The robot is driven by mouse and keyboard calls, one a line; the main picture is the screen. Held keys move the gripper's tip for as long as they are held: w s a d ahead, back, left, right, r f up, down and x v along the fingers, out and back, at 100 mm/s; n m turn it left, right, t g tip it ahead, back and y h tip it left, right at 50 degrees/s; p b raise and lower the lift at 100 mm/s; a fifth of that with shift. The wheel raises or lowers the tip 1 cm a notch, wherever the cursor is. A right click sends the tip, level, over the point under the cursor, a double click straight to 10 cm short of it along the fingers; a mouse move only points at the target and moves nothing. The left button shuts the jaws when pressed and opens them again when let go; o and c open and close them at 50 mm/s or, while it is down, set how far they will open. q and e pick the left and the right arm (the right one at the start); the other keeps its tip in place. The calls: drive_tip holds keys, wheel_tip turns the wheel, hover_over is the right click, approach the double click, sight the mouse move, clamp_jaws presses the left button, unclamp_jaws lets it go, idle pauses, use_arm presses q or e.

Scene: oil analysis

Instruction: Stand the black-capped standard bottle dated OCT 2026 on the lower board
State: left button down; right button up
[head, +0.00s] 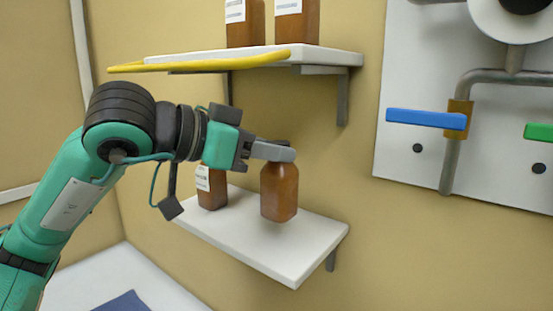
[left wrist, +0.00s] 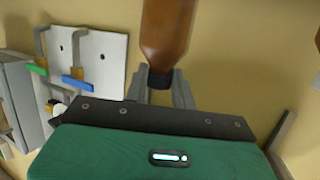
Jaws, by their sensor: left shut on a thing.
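My left gripper (head: 284,153) is shut on the neck of a brown bottle (head: 280,192), which hangs upright below the fingers over the lower board (head: 285,257). I cannot tell whether its base touches the board. The bottle also shows in the left wrist view (left wrist: 166,30), with its black cap (left wrist: 160,78) between the fingers. Its label and date are not visible. Another brown bottle (head: 212,192) with a white label stands on the lower board to the left, its top hidden behind my arm. My right gripper is not in view.
An upper board (head: 330,57) with a yellow rail (head: 200,66) holds two brown bottles, (head: 245,30) and (head: 297,28), cut off at the top. A panel with pipes and blue (head: 425,119) and green handles is at right. The lower board's front right is clear.

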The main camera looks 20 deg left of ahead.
sight(266, 171)
use_arm(q)
drive_tip(key=shift+w+d+f+p, duration=0.25)
drive_tip(key=shift+f+p, duration=0.15)
drive_tip(key=shift+f, duration=0.05)
drive_tip(key=shift+w+d+f+p, duration=0.2)
drive_tip(key=shift+f+p, duration=0.15)
drive_tip(key=shift+f, duration=0.1)
drive_tip(key=shift+s+a+f, duration=0.1)
drive_tip(key=shift+a+f, duration=0.05)
drive_tip(key=shift+f, duration=0.85)
drive_tip(key=c, duration=1.1)
unclamp_jaws()
drive_tip(key=shift+c, duration=0.2)
